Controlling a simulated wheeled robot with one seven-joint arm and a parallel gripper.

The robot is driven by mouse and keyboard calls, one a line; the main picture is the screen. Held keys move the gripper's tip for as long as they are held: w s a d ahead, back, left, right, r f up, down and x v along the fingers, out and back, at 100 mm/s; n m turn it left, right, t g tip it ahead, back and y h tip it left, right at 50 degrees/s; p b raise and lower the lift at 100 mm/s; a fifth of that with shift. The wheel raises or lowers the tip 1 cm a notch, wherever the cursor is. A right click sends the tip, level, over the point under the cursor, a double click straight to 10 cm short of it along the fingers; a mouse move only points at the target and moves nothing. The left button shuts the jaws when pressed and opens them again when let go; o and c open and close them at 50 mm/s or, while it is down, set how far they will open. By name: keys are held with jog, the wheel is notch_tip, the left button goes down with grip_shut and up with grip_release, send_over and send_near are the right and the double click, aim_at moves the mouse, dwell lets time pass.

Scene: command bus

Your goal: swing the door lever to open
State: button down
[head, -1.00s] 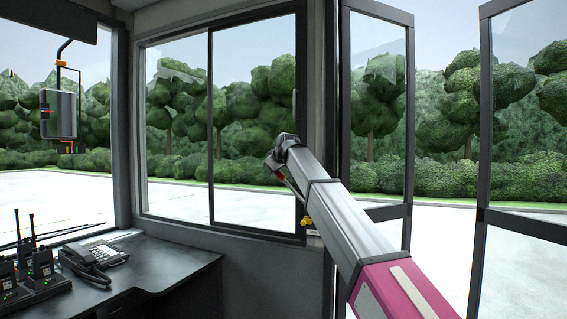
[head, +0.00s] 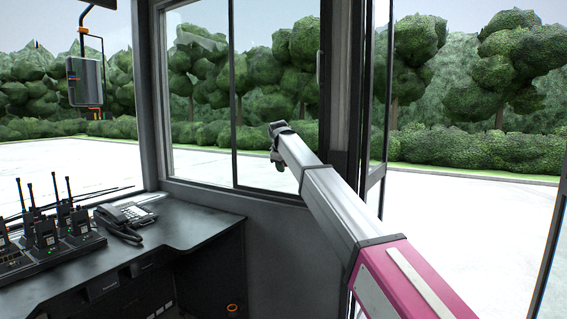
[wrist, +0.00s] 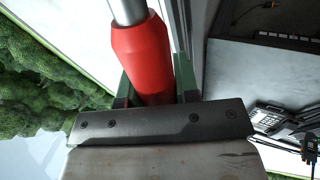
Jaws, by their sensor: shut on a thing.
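The door lever (wrist: 142,52) shows in the wrist view as a red grip on a silver rod. My gripper (wrist: 154,84) is shut on the red grip, with a green finger on each side of it. In the head view my gripper (head: 277,152) is at the far end of my arm, in front of the side window by the door post; the lever is hidden there. The glazed door leaf (head: 376,120) stands nearly edge-on beside the post, and a wide gap shows to its right.
A dark desk (head: 185,228) at left carries a phone (head: 125,217) and several radios (head: 48,235). The door post (head: 340,90) stands close to my arm. A second dark door frame (head: 548,262) shows at the right edge.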

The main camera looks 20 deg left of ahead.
jog(key=shift+s+f, duration=0.1)
jog(key=shift+f, duration=0.2)
jog(key=c, duration=0.8)
grip_release()
jog(key=shift+c, duration=0.2)
jog(key=shift+r, duration=0.1)
jog(key=shift+s+r, duration=0.15)
jog(key=shift+r, duration=0.25)
jog(key=v, duration=0.9)
jog(key=shift+s+r, duration=0.2)
jog(key=shift+r, duration=0.15)
